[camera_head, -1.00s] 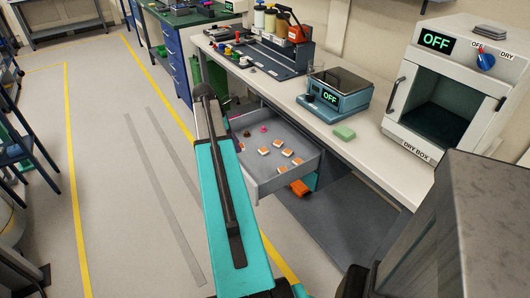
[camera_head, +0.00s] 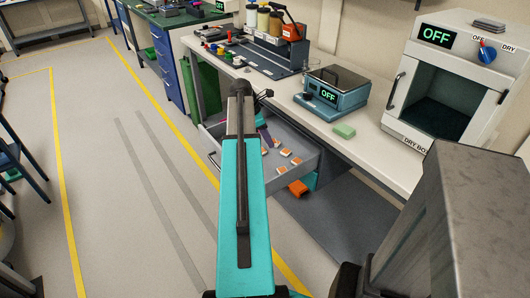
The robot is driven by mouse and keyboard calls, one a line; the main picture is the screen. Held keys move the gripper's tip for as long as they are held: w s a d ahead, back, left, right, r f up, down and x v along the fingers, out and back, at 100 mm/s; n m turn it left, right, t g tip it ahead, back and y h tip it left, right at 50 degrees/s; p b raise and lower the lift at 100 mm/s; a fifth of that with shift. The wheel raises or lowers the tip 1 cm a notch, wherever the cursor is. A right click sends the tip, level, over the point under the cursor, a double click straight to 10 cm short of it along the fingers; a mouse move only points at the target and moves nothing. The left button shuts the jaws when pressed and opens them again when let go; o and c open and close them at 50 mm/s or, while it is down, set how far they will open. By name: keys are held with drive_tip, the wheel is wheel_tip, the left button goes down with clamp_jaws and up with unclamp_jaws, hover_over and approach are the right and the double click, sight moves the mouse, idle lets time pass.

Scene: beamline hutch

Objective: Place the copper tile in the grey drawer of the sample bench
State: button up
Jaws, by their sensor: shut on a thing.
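The grey drawer (camera_head: 304,166) of the sample bench (camera_head: 376,152) is pulled open below the worktop. My teal arm link covers the drawer's left part.
A teal scale (camera_head: 333,97) reading OFF, a green block (camera_head: 344,131) and an open dry box (camera_head: 447,85) stand on the worktop. A rack with bottles (camera_head: 270,45) is at the back. An orange item (camera_head: 298,187) is under the drawer.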

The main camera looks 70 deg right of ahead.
drive_tip(key=shift+f, duration=3.15)
drive_tip(key=shift+f, duration=1.85)
drive_tip(key=shift+f, duration=0.15)
drive_tip(key=o, duration=1)
drive_tip(key=shift+r, duration=0.2)
drive_tip(key=shift+v, duration=5.95)
